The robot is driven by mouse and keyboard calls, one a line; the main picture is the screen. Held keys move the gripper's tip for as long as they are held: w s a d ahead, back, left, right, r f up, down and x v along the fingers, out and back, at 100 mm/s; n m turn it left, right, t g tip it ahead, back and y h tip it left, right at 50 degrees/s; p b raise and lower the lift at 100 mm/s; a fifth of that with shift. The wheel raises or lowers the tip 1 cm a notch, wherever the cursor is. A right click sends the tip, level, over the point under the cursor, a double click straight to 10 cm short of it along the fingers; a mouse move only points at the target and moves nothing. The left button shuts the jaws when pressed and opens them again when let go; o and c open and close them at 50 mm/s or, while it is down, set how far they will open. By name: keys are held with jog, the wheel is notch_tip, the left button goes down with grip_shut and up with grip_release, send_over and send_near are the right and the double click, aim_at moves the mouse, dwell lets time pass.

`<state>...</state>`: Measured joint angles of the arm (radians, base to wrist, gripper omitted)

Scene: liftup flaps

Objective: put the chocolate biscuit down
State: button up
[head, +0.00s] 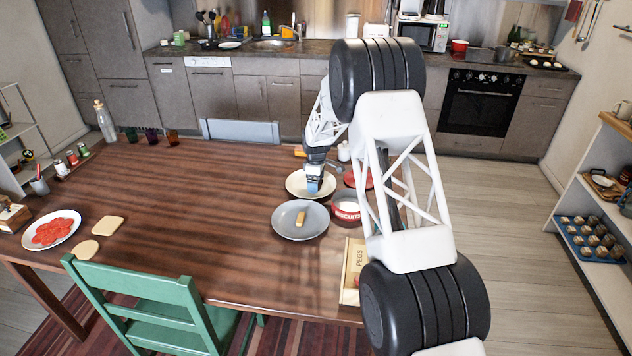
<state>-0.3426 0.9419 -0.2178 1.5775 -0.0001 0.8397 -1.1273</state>
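My gripper (314,188) points down over a cream plate (293,185) on the wooden table. Its bluish tip is small and low at the plate; I cannot tell whether it touches the plate or whether its fingers are apart. No chocolate biscuit can be made out; anything between the fingers is too small or hidden. A white and red tin marked as biscuits (347,212) stands to the right, partly behind my arm.
A red lid (353,180) lies behind the tin. A box marked PEGS (352,266) is at the table's right edge. A plate of red slices (68,244) and pale boards (107,225) are at left. The middle of the table (190,195) is clear.

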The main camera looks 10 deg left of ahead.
jog(key=shift+r, duration=0.2)
notch_tip(320, 180, up, 12)
dwell(0.9)
dwell(0.6)
jog(key=s+d+r+m, duration=0.4)
jog(key=s+d+r, duration=0.85)
jog(key=r, duration=0.35)
jog(key=s+d+r+m, duration=0.2)
jog(key=s+d+r, duration=0.15)
jog(key=s, duration=0.25)
jog(key=s+d+r+m+t, duration=0.1)
jog(key=s+d+r, duration=0.25)
jog(key=s, duration=0.25)
jog(key=s+d+r+m, duration=0.2)
jog(key=s+d+r, duration=0.1)
jog(key=s+d, duration=0.15)
jog(key=s+d+f+m, duration=0.1)
jog(key=s+d+m, duration=0.1)
jog(key=s, duration=1.1)
jog(key=s+d+f+m+t, duration=0.1)
jog(key=s+d+m, duration=0.2)
jog(key=s, duration=0.9)
jog(key=s+d+f+m, duration=0.1)
jog(key=s+d+m, duration=0.2)
jog(key=s, duration=1)
jog(key=d, duration=0.3)
jog(key=shift+s+t, duration=0.3)
